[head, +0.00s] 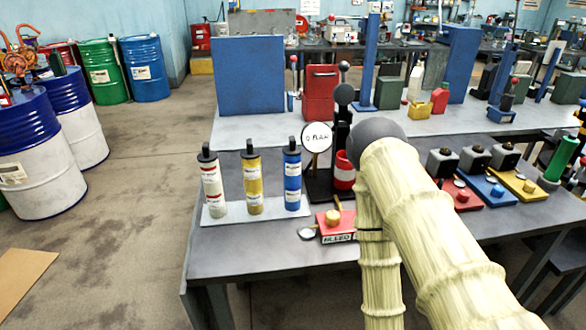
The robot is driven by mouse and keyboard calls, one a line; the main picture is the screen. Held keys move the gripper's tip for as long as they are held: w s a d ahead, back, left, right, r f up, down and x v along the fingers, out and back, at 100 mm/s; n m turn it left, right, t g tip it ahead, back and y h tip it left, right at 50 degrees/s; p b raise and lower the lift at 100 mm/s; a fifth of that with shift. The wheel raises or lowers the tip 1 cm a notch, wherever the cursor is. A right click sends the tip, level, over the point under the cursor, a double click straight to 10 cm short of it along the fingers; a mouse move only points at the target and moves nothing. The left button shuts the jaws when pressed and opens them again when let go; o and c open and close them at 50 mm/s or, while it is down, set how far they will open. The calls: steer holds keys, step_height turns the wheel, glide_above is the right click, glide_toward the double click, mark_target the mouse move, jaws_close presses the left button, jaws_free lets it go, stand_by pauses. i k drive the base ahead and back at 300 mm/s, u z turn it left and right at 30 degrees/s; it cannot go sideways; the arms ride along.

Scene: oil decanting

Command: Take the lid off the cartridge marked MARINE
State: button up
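Three upright cartridges with black caps stand in a row on a light tray (235,215): a white one (212,184), a yellow one (252,184) and a blue one (292,180). Their labels are too small to read, so I cannot tell which is marked MARINE. A red and white cylinder (344,172) sits on a dark stand behind my arm, partly hidden. My arm, in a cream sleeve, covers the middle right of the table. My gripper is not in view.
Red, blue and yellow bases (519,187) with dark blocks stand at the right. Blue panels and a red can (320,95) are behind.

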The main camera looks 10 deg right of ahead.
mark_target(291, 149)
steer(key=u, duration=1.7)
steer(key=k, duration=0.85)
steer(key=z, duration=1.2)
steer(key=i, duration=0.5)
steer(key=u, duration=0.05)
